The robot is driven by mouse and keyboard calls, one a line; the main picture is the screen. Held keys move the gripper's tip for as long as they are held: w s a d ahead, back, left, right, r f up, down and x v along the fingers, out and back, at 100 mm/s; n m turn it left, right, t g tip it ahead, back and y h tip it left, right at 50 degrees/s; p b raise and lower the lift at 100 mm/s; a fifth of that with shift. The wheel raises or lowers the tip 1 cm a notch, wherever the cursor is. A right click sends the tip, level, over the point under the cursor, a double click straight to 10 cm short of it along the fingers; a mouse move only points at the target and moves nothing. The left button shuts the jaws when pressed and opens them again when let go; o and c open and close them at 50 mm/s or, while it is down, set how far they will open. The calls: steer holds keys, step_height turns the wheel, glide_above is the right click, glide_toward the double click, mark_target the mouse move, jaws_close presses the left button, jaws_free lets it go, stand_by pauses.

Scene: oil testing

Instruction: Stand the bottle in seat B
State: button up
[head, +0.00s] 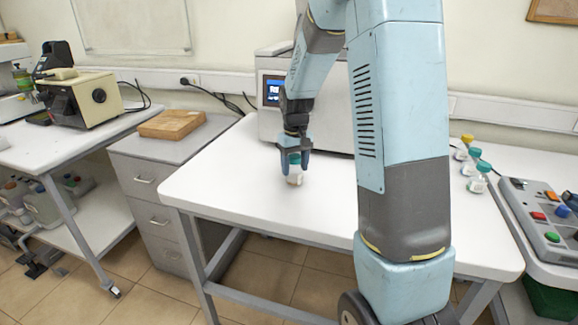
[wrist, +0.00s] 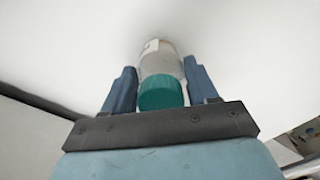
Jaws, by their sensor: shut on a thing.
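My gripper (head: 293,163) points down over the white table (head: 222,172). It is shut on a small clear bottle (head: 295,176) with a teal cap. In the wrist view the bottle (wrist: 160,63) sits between the two blue fingers (wrist: 161,88), its cap toward the camera and a pale label on its side. The bottle looks upright, low at the tabletop; I cannot tell whether its base touches the table. I cannot make out seat B in either view. Part of the table is hidden behind my arm.
A grey-white machine (head: 270,92) with a blue screen stands behind the gripper. Several capped bottles (head: 475,178) stand at the table's right side. A panel with coloured buttons (head: 545,215) is at far right. The table's left part is clear.

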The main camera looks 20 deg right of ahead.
steer(key=o, duration=1.2)
